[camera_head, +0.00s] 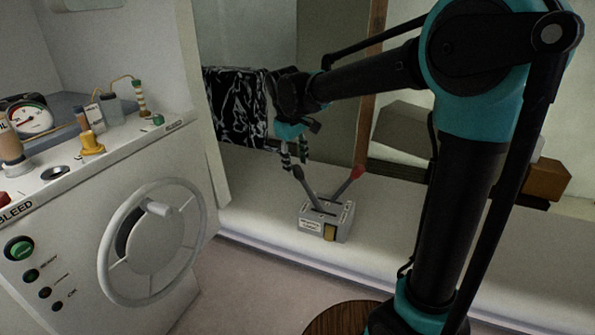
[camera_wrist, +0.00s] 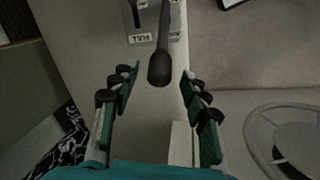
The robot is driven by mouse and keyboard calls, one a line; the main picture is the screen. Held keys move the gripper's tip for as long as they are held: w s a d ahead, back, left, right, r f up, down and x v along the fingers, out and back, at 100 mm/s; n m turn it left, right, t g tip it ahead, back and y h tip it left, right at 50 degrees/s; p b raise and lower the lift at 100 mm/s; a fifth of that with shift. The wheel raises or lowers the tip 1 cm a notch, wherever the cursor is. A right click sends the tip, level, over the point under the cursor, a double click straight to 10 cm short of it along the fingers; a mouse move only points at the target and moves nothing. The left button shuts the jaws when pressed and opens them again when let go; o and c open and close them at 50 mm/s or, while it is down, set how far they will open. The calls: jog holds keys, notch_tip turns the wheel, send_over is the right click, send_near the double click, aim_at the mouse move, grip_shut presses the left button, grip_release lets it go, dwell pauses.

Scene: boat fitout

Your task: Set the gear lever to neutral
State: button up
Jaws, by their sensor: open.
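The gear lever unit is a small grey box (camera_head: 326,221) on the white ledge, with two levers. One lever has a black knob (camera_head: 298,173) and leans to the left; the other has a red knob (camera_head: 358,171) and leans to the right. My gripper (camera_head: 293,160) is above and beside the black knob. In the wrist view my gripper (camera_wrist: 159,88) is open, and the black lever (camera_wrist: 161,60) points in between its fingers without visible contact. Part of the box (camera_wrist: 140,22) with a label shows at the top there. The lever slot markings are too small to read.
A white console (camera_head: 60,220) with a handwheel (camera_head: 152,243) stands at the left, with bottles and a gauge (camera_head: 34,120) on top. The ledge (camera_head: 260,190) around the lever box is mostly clear. A black-and-white patterned item (camera_head: 238,105) is behind my gripper. A round wooden top (camera_head: 340,319) is in front.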

aim_at(297, 166)
jog(key=shift+w+d+f, duration=0.15)
jog(key=shift+f, duration=0.75)
jog(key=shift+w+d+f, duration=0.1)
jog(key=shift+f, duration=0.8)
jog(key=shift+c, duration=0.4)
grip_shut()
